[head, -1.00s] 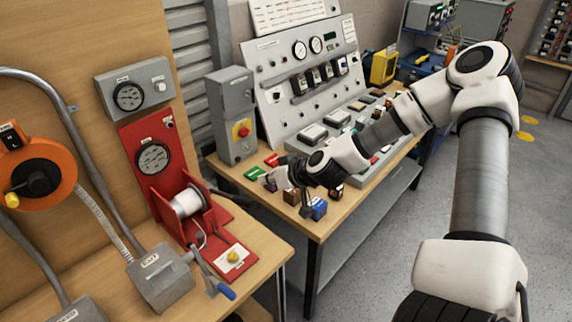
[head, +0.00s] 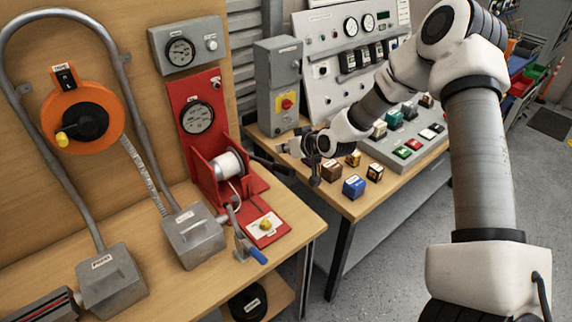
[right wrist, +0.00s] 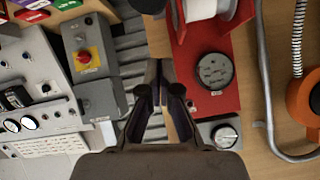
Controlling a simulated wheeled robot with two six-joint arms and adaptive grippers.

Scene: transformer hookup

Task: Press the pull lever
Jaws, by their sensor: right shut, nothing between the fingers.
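A metal lever with a blue handle (head: 257,255) stands at the front edge of the wooden bench, beside the red base; I cannot tell for sure that it is the pull lever. A black handle (head: 270,165) sticks out to the right of the red winch stand (head: 226,182) with its white spool (head: 228,165). My right gripper (head: 284,148) is shut and empty, over the gap between the two benches, behind the black handle and apart from the blue handle. In the right wrist view its fingers (right wrist: 160,105) point up the picture, and the blue handle is not seen. My left gripper is out of view.
A grey box with a red-yellow button (head: 286,102) stands behind my right gripper. Small blocks, one blue (head: 354,187), lie on the right bench. Grey boxes (head: 194,238) and an orange reel (head: 82,118) are at the left. A yellow knob (head: 265,225) sits on the red base.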

